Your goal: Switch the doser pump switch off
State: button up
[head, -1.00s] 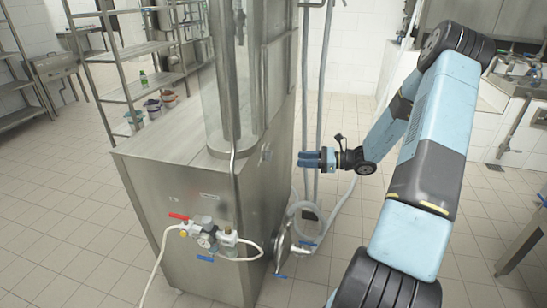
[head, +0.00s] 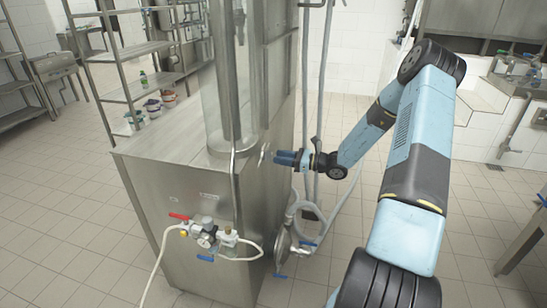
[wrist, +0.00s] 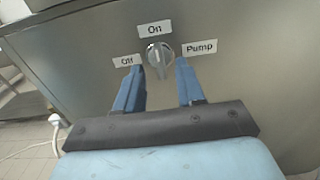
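The doser pump switch (wrist: 160,54) is a round metal knob on the steel cabinet side, in the upper middle of the wrist view. Its handle stands about upright, in line with the "On" label (wrist: 155,30). The "Off" label (wrist: 127,61) is to its left and the "Pump" label (wrist: 199,48) to its right. My gripper (wrist: 159,74) is open, with one blue finger on each side of the knob in the picture. I cannot tell whether a finger touches it. In the head view my gripper (head: 276,158) is at the cabinet's right side, by the small knob (head: 263,154).
The steel filler cabinet (head: 175,195) fills the middle left, with valves and a gauge (head: 205,240) on its front. Vertical pipes and hoses (head: 321,110) run behind my gripper. Shelving (head: 115,60) stands at the back left.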

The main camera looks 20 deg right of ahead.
aim_at(269, 156)
jog(key=shift+x, duration=1.7)
grip_shut()
